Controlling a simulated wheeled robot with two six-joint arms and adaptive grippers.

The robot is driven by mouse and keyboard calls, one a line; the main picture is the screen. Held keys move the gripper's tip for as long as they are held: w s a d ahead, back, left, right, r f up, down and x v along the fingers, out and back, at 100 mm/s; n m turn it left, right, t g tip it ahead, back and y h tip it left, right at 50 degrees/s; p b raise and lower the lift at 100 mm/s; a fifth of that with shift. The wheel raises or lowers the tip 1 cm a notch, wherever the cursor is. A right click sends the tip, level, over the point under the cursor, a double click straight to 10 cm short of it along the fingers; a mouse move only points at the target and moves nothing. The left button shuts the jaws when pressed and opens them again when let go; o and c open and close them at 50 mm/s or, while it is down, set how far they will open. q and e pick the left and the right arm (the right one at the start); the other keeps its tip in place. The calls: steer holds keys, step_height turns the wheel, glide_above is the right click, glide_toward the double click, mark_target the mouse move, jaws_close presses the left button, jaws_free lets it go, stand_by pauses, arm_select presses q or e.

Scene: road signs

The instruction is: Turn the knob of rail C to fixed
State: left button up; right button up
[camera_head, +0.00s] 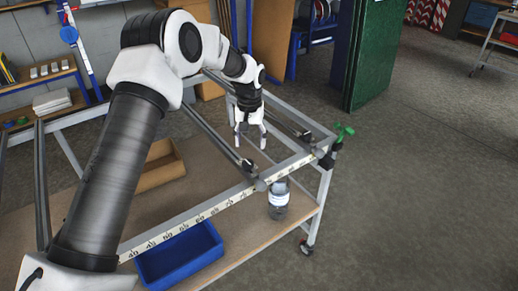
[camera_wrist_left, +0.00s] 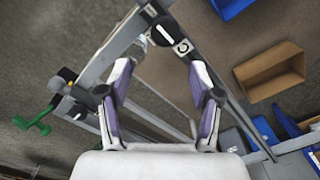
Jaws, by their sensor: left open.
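My left gripper (camera_head: 250,132) is open and empty above the rail frame in the head view. It also shows in the left wrist view (camera_wrist_left: 160,68), its two fingers spread apart. A dark round knob (camera_wrist_left: 163,32) with a white bar mark sits beyond the fingertips, apart from them. Beside it is a white label (camera_wrist_left: 182,47) with a round symbol. In the head view a dark rail (camera_head: 212,130) ends at a small fitting near the front ruler bar. No rail letter is readable, so I cannot tell which rail is C. My right gripper is out of view.
A ruler bar (camera_head: 190,224) runs along the frame's front. A green-handled clamp (camera_head: 342,132) is at its right corner. Below are a blue bin (camera_head: 180,258), a cardboard box (camera_head: 160,166) and a jar (camera_head: 278,200).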

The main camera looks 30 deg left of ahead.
mark_target(248, 162)
arm_select(q)
steer(key=s+f+p, duration=0.1)
steer(key=s+f, duration=0.2)
steer(key=shift+s+d, duration=0.15)
steer(key=f, duration=0.1)
steer(key=w+f, duration=0.1)
steer(key=f+p, duration=0.1)
steer(key=shift+w+f, duration=0.35)
steer(key=shift+s+r, duration=0.15)
steer(key=shift+r, duration=0.05)
steer(key=shift+s+r, duration=0.15)
steer(key=shift+s, duration=0.05)
steer(key=c, duration=0.5)
steer(key=shift+s, duration=0.1)
steer(key=c, duration=0.6)
steer(key=shift+c, duration=0.3)
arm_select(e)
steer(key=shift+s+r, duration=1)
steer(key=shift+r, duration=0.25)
